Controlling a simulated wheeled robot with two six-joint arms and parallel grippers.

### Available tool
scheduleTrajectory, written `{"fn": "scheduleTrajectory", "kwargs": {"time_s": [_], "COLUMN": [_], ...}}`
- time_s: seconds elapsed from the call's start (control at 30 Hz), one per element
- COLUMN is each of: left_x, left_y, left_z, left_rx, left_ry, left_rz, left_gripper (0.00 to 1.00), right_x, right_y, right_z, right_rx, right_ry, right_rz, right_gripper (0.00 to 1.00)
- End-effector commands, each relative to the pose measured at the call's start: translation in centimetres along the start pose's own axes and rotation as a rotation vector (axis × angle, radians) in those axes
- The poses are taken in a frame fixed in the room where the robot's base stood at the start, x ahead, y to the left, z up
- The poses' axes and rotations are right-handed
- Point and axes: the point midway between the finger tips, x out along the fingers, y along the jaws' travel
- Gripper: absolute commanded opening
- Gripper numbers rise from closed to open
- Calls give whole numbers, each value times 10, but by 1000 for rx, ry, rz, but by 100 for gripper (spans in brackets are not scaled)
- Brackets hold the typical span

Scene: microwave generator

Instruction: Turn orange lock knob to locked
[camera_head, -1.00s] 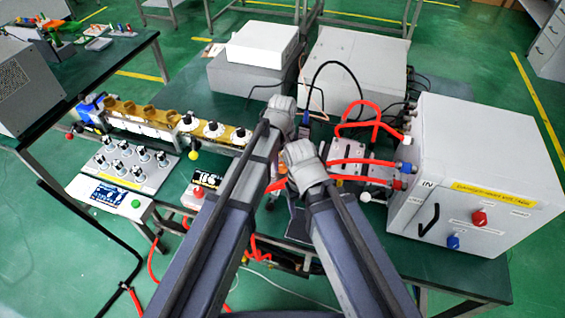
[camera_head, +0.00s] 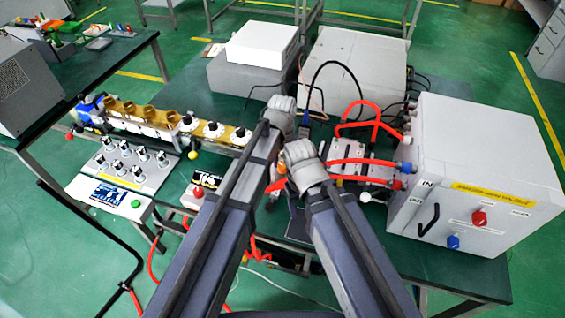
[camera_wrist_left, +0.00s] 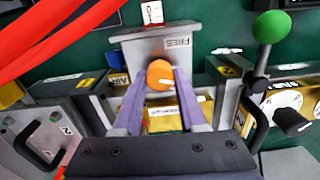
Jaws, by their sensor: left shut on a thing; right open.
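The orange lock knob (camera_wrist_left: 159,74) is round and sits on the front of a grey block with a label beside it, in the left wrist view. My left gripper (camera_wrist_left: 159,88) is shut on it, with one purple-grey finger on each side. A white slip-like mark shows at the knob's right edge. In the head view my left gripper (camera_head: 281,120) is the higher one, and its fingers are hidden by the arm. My right gripper (camera_head: 303,160) is just below and right of it, open, with its fingertips hard to make out.
A grey cabinet (camera_head: 485,180) with red and blue knobs stands at the right, with red hoses (camera_head: 360,162) running from it. A brass-coloured waveguide row (camera_head: 210,130) lies to the left. A green ball-topped lever (camera_wrist_left: 270,27) stands right of the block. Metal handles flank it.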

Motion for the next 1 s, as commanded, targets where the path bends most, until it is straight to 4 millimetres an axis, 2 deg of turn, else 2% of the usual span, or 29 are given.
{"fn": "scheduleTrajectory", "kwargs": {"time_s": [0.4,1.0], "left_x": [0,0], "left_y": [0,0], "left_z": [0,0], "left_rx": [196,233], "left_ry": [0,0], "left_rz": [0,0], "left_gripper": [0,0], "right_x": [0,0], "right_y": [0,0], "right_z": [0,0], "right_rx": [0,0], "right_ry": [0,0], "right_rz": [0,0], "right_gripper": [68,68]}}
